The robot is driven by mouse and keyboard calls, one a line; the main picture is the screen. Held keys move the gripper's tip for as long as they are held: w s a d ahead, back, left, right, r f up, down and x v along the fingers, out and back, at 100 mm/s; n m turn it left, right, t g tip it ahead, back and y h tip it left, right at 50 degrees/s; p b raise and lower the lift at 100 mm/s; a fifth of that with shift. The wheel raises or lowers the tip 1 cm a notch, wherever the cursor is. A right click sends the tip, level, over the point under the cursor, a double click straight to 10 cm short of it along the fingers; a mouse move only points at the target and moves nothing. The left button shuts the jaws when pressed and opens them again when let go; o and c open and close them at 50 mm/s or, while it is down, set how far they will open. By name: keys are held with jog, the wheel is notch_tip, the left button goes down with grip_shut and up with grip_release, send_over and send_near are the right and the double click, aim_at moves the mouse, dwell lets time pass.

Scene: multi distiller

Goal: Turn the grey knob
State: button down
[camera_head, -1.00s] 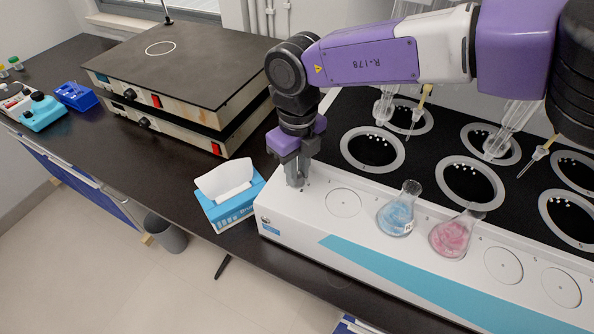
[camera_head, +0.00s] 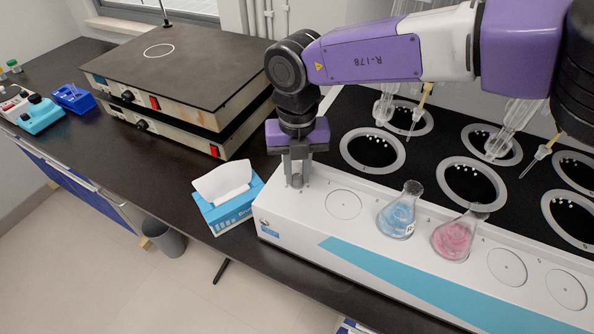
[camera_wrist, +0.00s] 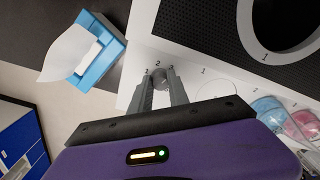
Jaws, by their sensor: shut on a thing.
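The grey knob (camera_head: 297,181) sits on the white top of the multi distiller (camera_head: 283,205), near its left end. It is small and mostly hidden by the fingers in the head view. In the wrist view the knob (camera_wrist: 165,73) shows between the fingertips, with small numbers around it. My gripper (camera_head: 296,178) points down over the knob, and its two grey fingers are shut on it. The gripper also shows in the wrist view (camera_wrist: 164,84).
A blue tissue box (camera_head: 228,205) stands just left of the distiller. A blue flask (camera_head: 400,212) and a pink flask (camera_head: 457,238) stand on the distiller to the right. Stacked hot plates (camera_head: 180,85) lie behind left. Ringed black wells (camera_head: 373,150) are behind.

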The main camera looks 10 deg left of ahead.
aim_at(297, 176)
dwell(0.4)
jog(key=c, duration=1.3)
grip_release()
jog(key=shift+o, duration=0.2)
jog(key=shift+r+b, duration=0.55)
jog(key=shift+r, duration=3.35)
